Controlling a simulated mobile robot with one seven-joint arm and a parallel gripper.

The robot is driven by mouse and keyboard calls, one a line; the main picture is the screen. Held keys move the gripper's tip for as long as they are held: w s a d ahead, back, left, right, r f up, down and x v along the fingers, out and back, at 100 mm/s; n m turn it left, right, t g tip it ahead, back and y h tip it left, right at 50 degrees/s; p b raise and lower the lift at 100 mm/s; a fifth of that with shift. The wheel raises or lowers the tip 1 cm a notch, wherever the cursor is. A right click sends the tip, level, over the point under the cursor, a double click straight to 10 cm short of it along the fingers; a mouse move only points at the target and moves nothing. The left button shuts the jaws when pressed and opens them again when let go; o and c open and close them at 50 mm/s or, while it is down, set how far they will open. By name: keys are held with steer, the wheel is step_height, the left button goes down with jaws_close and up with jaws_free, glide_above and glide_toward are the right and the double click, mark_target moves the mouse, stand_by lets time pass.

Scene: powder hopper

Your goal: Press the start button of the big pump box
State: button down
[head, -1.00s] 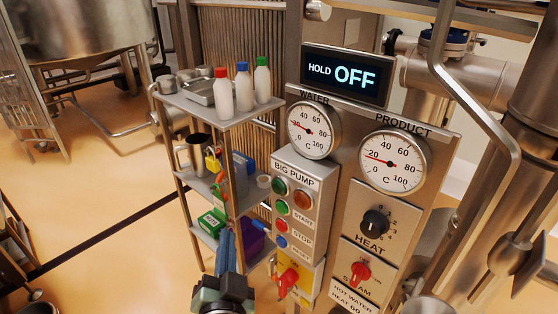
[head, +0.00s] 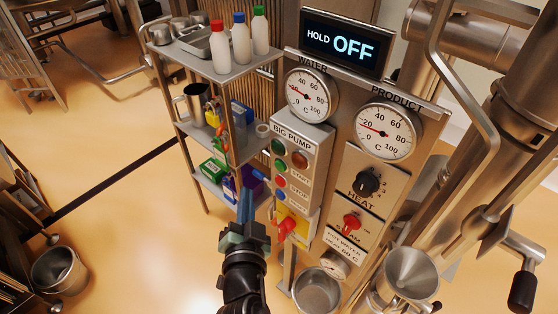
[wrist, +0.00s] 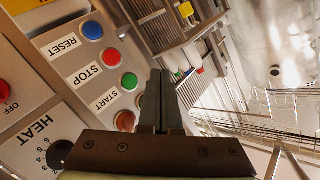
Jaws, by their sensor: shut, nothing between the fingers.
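The big pump box (head: 312,143) is a grey panel on the metal console, with lamps and buttons. Its green start button (head: 279,165) sits above the red stop button (head: 281,181) and the blue reset button (head: 280,195). In the wrist view the start button (wrist: 129,81) is beside the START label, just left of my fingers. My gripper (head: 246,192) is shut and empty, in front of the panel, lower and left of the start button in the head view. It also shows in the wrist view (wrist: 158,74). I see no contact with the button.
A metal shelf rack (head: 228,72) with bottles and boxes stands close left of the panel. A red valve handle (head: 287,225) on a yellow plate sits below the buttons. A metal pot (head: 316,292) is at the lower right. Open floor lies left.

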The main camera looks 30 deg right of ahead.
mark_target(280, 166)
steer(key=w+d+p, duration=0.2)
steer(key=d+p, duration=0.2)
steer(key=d, duration=0.2)
steer(key=shift+w+d, duration=0.15)
steer(key=shift+d, duration=0.05)
steer(key=shift+r, duration=0.1)
stand_by(1.8)
steer(key=shift+w+d+p, duration=0.15)
steer(key=shift+d+p, duration=0.2)
steer(key=shift+p, duration=0.05)
steer(key=shift+w+d, duration=0.15)
steer(key=shift+d, duration=0.25)
stand_by(0.7)
steer(key=shift+a, duration=0.1)
steer(key=shift+s+a+b, duration=0.3)
steer(key=shift+a+b, duration=0.35)
steer(key=shift+b, duration=0.05)
